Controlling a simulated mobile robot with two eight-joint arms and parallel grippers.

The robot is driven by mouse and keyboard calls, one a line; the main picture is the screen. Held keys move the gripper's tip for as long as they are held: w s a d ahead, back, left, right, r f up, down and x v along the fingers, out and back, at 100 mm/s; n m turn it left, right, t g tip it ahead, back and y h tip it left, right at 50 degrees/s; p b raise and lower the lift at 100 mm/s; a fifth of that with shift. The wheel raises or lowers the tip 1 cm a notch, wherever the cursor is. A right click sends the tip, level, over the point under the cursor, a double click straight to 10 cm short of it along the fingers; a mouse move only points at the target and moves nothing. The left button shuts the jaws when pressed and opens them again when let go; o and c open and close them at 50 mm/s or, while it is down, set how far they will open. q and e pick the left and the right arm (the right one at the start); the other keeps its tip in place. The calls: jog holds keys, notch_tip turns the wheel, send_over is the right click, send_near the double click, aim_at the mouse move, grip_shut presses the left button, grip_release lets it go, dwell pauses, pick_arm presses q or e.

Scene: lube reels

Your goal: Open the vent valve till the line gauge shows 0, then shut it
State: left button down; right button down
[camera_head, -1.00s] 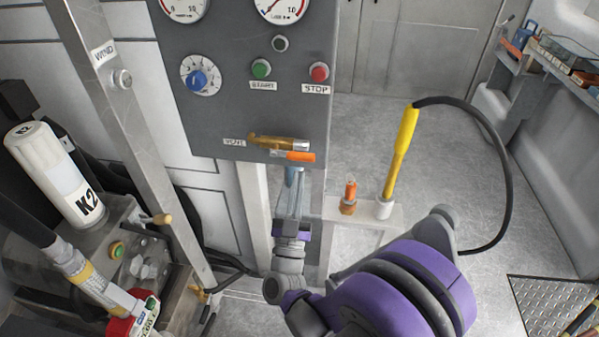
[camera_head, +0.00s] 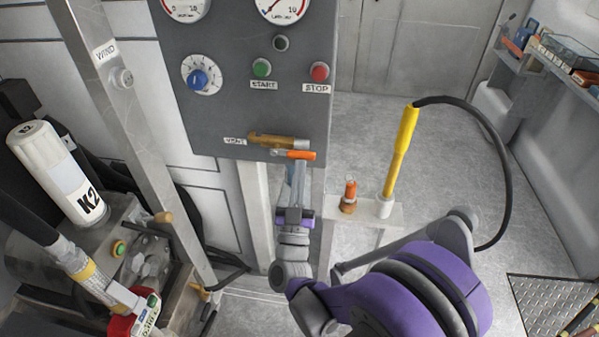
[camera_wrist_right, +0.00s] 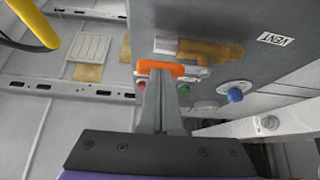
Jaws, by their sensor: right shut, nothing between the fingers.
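The vent valve (camera_head: 272,139) is a brass body low on the grey panel, next to a small label. Its orange-tipped lever (camera_head: 302,155) lies level, roughly along the body. In the wrist view the brass valve (camera_wrist_right: 205,50) and orange lever (camera_wrist_right: 160,68) lie just beyond my fingers. My right gripper (camera_head: 299,166) is shut and empty, just under the lever; in the wrist view its fingertips (camera_wrist_right: 159,78) overlap the lever. I cannot tell whether they touch. The right-hand gauge (camera_head: 282,8) is cut by the top edge; its needle points up-left, reading unclear. My left gripper is out of view.
The panel carries a blue knob (camera_head: 197,79), a green START button (camera_head: 262,67) and a red STOP button (camera_head: 320,71). A yellow hose handle (camera_head: 402,145) stands right of my gripper. A white K2 canister (camera_head: 58,170) is at left. Floor behind is clear.

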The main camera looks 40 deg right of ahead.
jog(key=shift+r+n, duration=0.15)
jog(key=shift+n, duration=0.15)
jog(key=w+a+r+n+y+p, duration=0.1)
jog(key=r+n+y+p, duration=0.3)
jog(key=n, duration=0.7)
jog(key=w+a+r+n+y+p, duration=0.1)
jog(key=r+n+y+p, duration=0.3)
jog(key=n+y+p, duration=0.5)
jog(key=shift+w+a+n+t, duration=0.4)
jog(key=shift+w+n, duration=0.2)
jog(key=shift+n, duration=0.3)
